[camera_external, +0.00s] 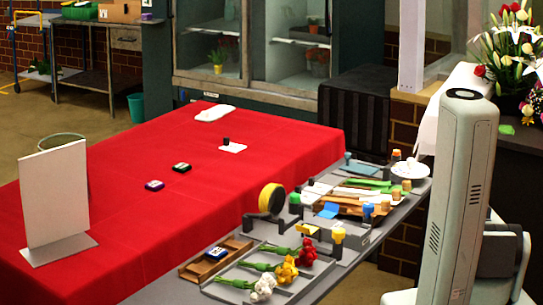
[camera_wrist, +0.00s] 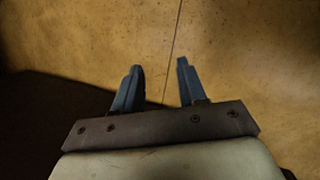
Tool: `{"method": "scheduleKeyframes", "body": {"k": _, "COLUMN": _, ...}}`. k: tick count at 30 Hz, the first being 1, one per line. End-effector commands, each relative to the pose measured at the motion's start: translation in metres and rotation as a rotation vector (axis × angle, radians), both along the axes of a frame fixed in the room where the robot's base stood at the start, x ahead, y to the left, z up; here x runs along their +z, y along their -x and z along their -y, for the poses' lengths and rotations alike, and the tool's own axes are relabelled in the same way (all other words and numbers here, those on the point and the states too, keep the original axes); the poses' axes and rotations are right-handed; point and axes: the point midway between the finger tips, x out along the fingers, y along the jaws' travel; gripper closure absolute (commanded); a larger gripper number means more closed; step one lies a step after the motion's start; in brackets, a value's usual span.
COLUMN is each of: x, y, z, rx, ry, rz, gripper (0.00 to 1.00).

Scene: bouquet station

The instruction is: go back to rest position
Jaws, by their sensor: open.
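My gripper (camera_wrist: 160,78) shows in the wrist view with its two blue-grey fingers apart and nothing between them. Below it is bare tan floor (camera_wrist: 235,60) with a thin seam line, and a dark shadow on the left. In the external view my arm stands upright at the right edge, beside the grey work table. My gripper is not visible there.
The red-covered table (camera_external: 130,230) holds a white upright panel (camera_external: 55,195) and small dark items. The grey side table carries red, yellow and white flowers (camera_external: 285,270), a yellow tape roll (camera_external: 271,198) and several tools. A bouquet (camera_external: 515,50) stands behind my arm.

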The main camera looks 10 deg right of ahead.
Motion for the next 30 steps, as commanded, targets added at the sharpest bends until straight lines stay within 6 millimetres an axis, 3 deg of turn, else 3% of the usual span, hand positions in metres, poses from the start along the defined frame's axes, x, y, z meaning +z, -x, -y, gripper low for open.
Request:
{"method": "scheduleKeyframes", "body": {"k": 1, "x": -0.015, "y": 0.021, "z": -0.020, "rx": 0.021, "ry": -0.012, "rz": -0.011, "gripper": 0.59}}
{"method": "scheduleKeyframes", "body": {"k": 6, "x": -0.062, "y": 0.073, "z": -0.072, "rx": 0.081, "ry": -0.050, "rz": -0.040, "gripper": 0.59}}
{"method": "scheduleKeyframes", "body": {"k": 15, "x": -0.124, "y": 0.183, "z": -0.155, "rx": 0.188, "ry": -0.117, "rz": -0.095, "gripper": 0.59}}
{"method": "scheduleKeyframes", "body": {"k": 22, "x": -0.153, "y": 0.275, "z": -0.205, "rx": 0.262, "ry": -0.163, "rz": -0.138, "gripper": 0.59}}
{"method": "scheduleKeyframes", "body": {"k": 30, "x": -0.165, "y": 0.385, "z": -0.249, "rx": 0.342, "ry": -0.213, "rz": -0.193, "gripper": 0.59}}
